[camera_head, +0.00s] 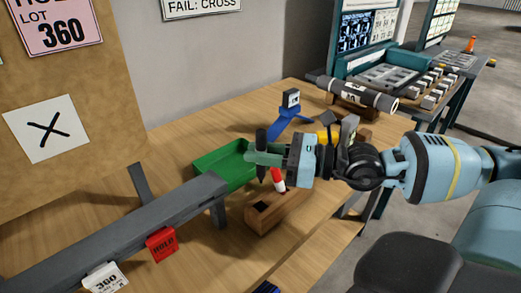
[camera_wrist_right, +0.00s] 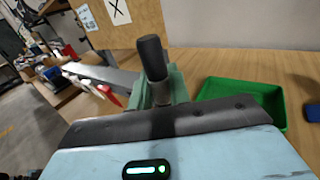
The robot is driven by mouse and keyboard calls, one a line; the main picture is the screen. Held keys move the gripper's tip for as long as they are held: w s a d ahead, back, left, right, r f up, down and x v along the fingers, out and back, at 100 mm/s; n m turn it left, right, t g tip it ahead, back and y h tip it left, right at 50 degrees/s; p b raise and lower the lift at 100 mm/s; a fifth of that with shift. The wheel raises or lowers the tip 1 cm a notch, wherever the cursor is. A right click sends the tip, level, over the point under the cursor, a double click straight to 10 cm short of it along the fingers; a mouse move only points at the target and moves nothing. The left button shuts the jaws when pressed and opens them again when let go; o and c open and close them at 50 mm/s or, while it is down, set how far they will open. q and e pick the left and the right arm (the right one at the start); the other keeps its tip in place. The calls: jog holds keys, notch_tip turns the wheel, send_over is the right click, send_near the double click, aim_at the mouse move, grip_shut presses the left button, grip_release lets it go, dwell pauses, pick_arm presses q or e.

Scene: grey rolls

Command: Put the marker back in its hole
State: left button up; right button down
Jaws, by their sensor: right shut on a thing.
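My right gripper (camera_head: 266,158) is shut on a dark marker (camera_head: 261,138), which it holds roughly upright. In the right wrist view the marker's dark upper end (camera_wrist_right: 152,58) sticks up beyond the gripper body. The wooden block (camera_head: 282,212) is on the table below, with a dark square hole in its top near its left end. The held marker's lower end appears above and apart from the block, close to that hole. A red-and-white marker (camera_head: 278,180) stands at the block, behind the hole and partly under my gripper. My left gripper is in neither view.
A green tray (camera_head: 222,160) lies just left of the held marker. A grey rail (camera_head: 120,232) with red and white tags runs along the left. A blue stand (camera_head: 290,122) is behind. A grey roll (camera_head: 355,92) rests on a wooden cradle at the back right.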

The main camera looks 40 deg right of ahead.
aim_at(261, 174)
jog(key=shift+f+b, duration=1.3)
jog(key=shift+f, duration=0.6)
jog(key=shift+f+b, duration=0.75)
jog(key=shift+f, duration=0.2)
jog(key=shift+f+b, duration=1.55)
jog(key=shift+f, duration=0.55)
jog(key=shift+f+b, duration=1)
jog(key=shift+f, duration=0.25)
jog(key=c, duration=1.2)
grip_release()
jog(key=shift+c, duration=0.2)
